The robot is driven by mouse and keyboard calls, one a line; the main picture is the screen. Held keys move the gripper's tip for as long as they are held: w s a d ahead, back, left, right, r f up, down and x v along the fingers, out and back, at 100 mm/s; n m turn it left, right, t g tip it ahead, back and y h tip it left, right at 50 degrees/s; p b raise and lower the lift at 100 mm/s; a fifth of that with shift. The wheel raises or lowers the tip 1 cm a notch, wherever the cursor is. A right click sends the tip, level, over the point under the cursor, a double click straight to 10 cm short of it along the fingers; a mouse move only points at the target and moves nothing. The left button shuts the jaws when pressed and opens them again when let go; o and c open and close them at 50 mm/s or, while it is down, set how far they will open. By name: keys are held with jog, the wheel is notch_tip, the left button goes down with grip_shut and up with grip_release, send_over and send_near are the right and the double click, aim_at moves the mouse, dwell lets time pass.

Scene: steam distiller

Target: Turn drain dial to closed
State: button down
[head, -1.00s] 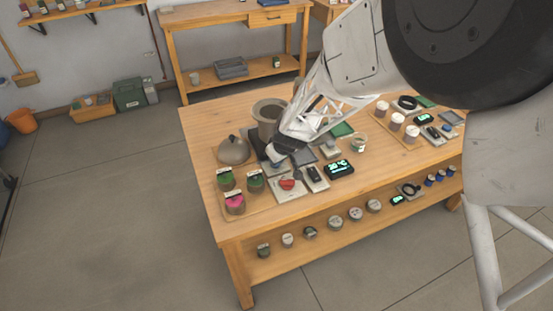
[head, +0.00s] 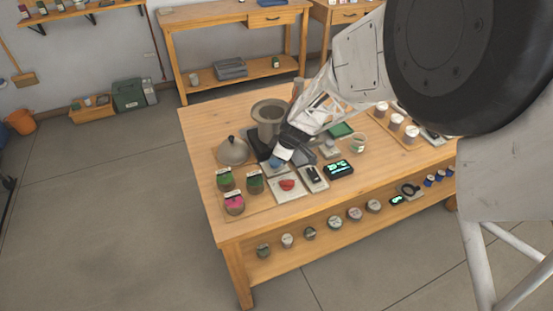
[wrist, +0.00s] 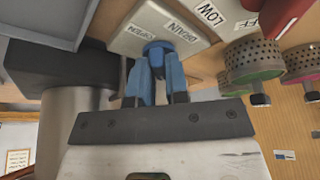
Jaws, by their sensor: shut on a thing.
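The drain dial (wrist: 157,46) is a blue knob on a pale plate (wrist: 168,20) with the printed words "DRAIN" and "OPEN", upside down in the wrist view. My gripper (wrist: 154,68) has its two blue fingers closed on opposite sides of this knob. In the head view, my gripper (head: 281,154) reaches down to the dial (head: 274,163) in front of the still's grey pot. The fingers and wrist hide much of the knob there. I cannot read which mark the dial points to.
A red dial (head: 287,185) on a pale plate is just in front, close to my gripper. A grey funnel-topped pot (head: 269,112) stands behind, a domed lid (head: 232,150) at left. A black display (head: 339,169) and labelled jars (head: 234,203) are near.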

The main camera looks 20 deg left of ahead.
jog(key=shift+n+g, duration=0.3)
jog(key=shift+n, duration=0.5)
jog(key=c, duration=1.1)
grip_release()
jog(key=shift+r, duration=0.1)
jog(key=shift+v, duration=3.85)
